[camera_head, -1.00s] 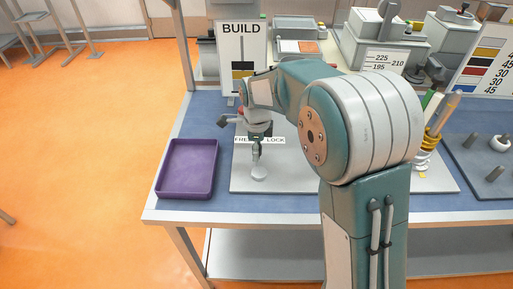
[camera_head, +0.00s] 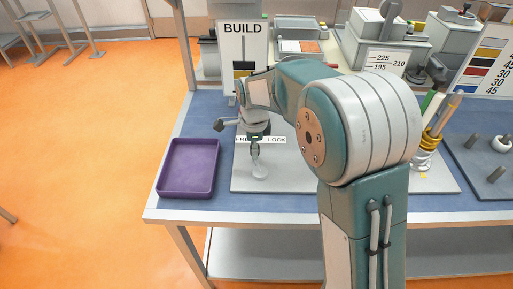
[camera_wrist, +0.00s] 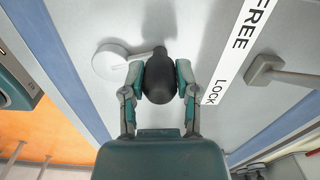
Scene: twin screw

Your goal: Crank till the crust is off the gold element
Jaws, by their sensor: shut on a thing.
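My gripper (camera_wrist: 160,82) is shut on the dark egg-shaped crank knob (camera_wrist: 159,80), a finger on each side of it. The crank's grey arm and round hub (camera_wrist: 112,58) lie up and left of the knob in the wrist view. In the head view the hub (camera_head: 259,172) sits on the grey base plate (camera_head: 297,180), below my gripper (camera_head: 255,146). A FREE/LOCK label (camera_wrist: 236,50) lies beside it, with a grey lever (camera_wrist: 272,70) on its other side.
A purple tray (camera_head: 187,194) stands left of the plate. A BUILD sign (camera_head: 241,50) with black and gold bars stands behind. Gold rings on a post (camera_head: 427,160) and a pegged board (camera_head: 470,165) are at right. Several grey machines line the back.

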